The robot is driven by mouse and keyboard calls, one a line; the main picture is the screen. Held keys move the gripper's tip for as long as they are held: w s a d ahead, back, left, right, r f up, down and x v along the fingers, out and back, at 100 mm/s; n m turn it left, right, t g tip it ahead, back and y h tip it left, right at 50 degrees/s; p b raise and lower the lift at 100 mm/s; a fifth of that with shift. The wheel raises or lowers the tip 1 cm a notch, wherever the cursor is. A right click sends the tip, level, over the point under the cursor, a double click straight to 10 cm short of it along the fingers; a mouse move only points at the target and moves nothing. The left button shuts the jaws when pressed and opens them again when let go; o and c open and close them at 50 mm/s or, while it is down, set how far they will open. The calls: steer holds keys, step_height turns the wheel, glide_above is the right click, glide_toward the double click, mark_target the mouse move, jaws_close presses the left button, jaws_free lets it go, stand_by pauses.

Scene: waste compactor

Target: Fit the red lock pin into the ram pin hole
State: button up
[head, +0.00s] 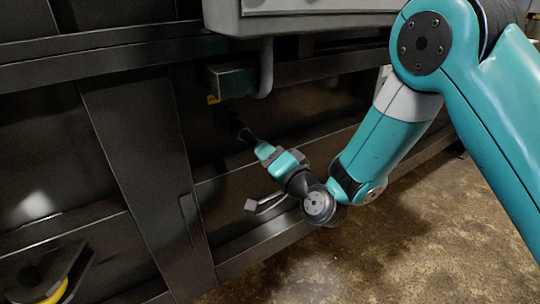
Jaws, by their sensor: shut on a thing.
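My gripper (250,138) reaches up and left to the dark side of the compactor (140,145). It is shut, with its tips close to a small dark round spot (238,127) on the panel, below a grey box. The spot may be the ram pin hole, but it is too dark and small to be sure. The thing held, taken to be the lock pin, is very small here, and no red shows. I cannot tell whether its tip is inside the hole or just in front of it.
A dark box (232,81) and a bent grey pipe (266,68) stick out just above my gripper. A light grey cabinet (300,18) overhangs higher up. A bracket with a yellow part (58,290) stands at lower left. The brown floor (400,245) at right is clear.

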mark_target(253, 144)
steer(key=shift+r+p+x, duration=0.1)
steer(key=shift+p+x, duration=1)
steer(key=shift+p, duration=1.1)
steer(key=shift+r+p+x, duration=0.15)
steer(key=shift+p+x, duration=0.95)
steer(key=shift+p, duration=1.1)
steer(key=shift+w+a+f+p, duration=0.3)
steer(key=shift+w+a+p, duration=0.55)
steer(key=shift+p, duration=2.55)
